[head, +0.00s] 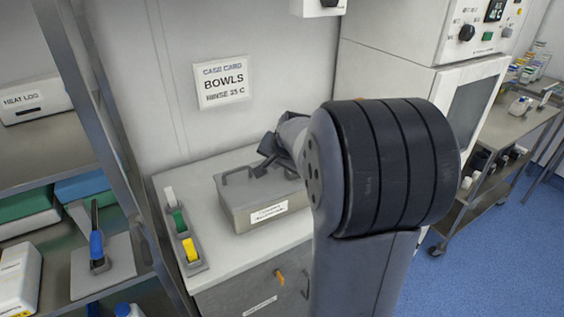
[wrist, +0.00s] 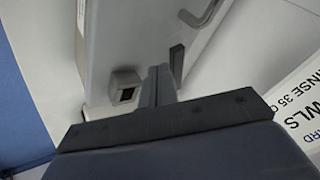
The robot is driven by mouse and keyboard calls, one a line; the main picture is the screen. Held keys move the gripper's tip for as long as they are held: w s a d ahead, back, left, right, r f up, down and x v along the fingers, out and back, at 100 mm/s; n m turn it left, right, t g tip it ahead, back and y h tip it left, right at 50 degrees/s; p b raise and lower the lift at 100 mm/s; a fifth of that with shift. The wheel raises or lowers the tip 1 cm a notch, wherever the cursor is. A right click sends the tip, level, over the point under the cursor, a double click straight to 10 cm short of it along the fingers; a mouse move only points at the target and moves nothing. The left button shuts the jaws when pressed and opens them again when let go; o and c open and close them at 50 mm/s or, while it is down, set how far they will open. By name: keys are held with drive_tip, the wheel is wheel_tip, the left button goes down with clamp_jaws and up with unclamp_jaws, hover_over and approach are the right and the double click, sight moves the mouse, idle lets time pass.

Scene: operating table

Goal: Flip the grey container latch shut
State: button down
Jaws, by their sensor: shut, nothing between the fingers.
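The grey container (head: 240,208) stands on the white counter, with a paper label on its front and wire handles on its lid. My gripper (head: 266,158) is over the lid's back right part, and my arm hides the container's right end. In the wrist view the shut, empty fingers (wrist: 159,72) are close to the container's grey surface (wrist: 140,35). A small grey block with a dark opening (wrist: 125,87) is just left of the fingers. A thin dark upright piece (wrist: 177,60), possibly the latch, is just right of them. I cannot tell whether the fingers touch it.
A strip with white, green and yellow blocks (head: 184,235) lies left of the container. The wall behind bears a BOWLS sign (head: 222,83). A metal shelf rack (head: 112,140) stands at the left. A white cabinet (head: 400,75) stands behind my arm at the right.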

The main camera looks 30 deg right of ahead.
drive_tip(key=shift+w+a, duration=0.7)
drive_tip(key=shift+a, duration=0.05)
drive_tip(key=shift+d, duration=0.1)
